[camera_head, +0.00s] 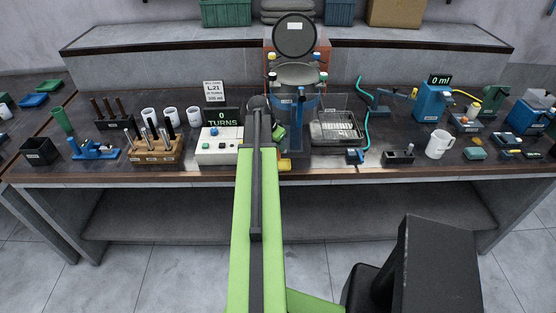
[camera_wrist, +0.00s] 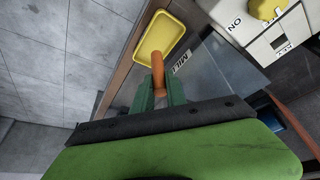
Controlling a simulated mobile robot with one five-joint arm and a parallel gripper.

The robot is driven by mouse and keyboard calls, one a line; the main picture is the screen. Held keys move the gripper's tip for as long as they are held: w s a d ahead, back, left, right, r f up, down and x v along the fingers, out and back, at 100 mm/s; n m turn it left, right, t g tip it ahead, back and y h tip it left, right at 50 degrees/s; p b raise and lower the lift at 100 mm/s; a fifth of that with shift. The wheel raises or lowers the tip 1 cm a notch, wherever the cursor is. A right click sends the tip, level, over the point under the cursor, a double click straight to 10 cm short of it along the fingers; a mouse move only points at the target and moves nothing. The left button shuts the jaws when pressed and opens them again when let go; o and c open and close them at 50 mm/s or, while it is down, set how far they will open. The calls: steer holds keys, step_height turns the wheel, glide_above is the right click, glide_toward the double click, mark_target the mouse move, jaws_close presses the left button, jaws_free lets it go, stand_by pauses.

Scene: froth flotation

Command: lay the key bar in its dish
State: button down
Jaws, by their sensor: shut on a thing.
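My gripper (camera_wrist: 159,86) has green fingers, shut on the orange-brown key bar (camera_wrist: 157,69), which sticks out past the fingertips. The bar's lower part is hidden between the fingers. A shallow yellow dish (camera_wrist: 182,24) lies just beyond the bar's far end in the wrist view, and its inside looks empty. I cannot tell the height of the bar above it. In the head view the yellow dish (camera_head: 285,164) sits at the bench's front edge, partly hidden by my arm. There my gripper (camera_head: 279,131) is mostly hidden, and the bar cannot be made out.
A white control box (camera_head: 217,152) with buttons stands left of my arm. The bench's front edge is close to the dish.

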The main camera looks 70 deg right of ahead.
steer(key=shift+w+d+f, duration=0.1)
steer(key=shift+w+f, duration=0.05)
steer(key=shift+w, duration=0.05)
step_height(320, 180, down, 4)
steer(key=b, duration=0.4)
steer(key=shift+f, duration=0.2)
steer(key=shift+r, duration=0.25)
steer(key=shift+f, duration=0.25)
steer(key=c, duration=1.3)
jaws_free()
steer(key=shift+r, duration=0.1)
steer(key=shift+c, duration=0.2)
steer(key=shift+r, duration=0.1)
steer(key=shift+r, duration=0.2)
steer(key=p+v, duration=1.1)
steer(key=shift+r, duration=0.35)
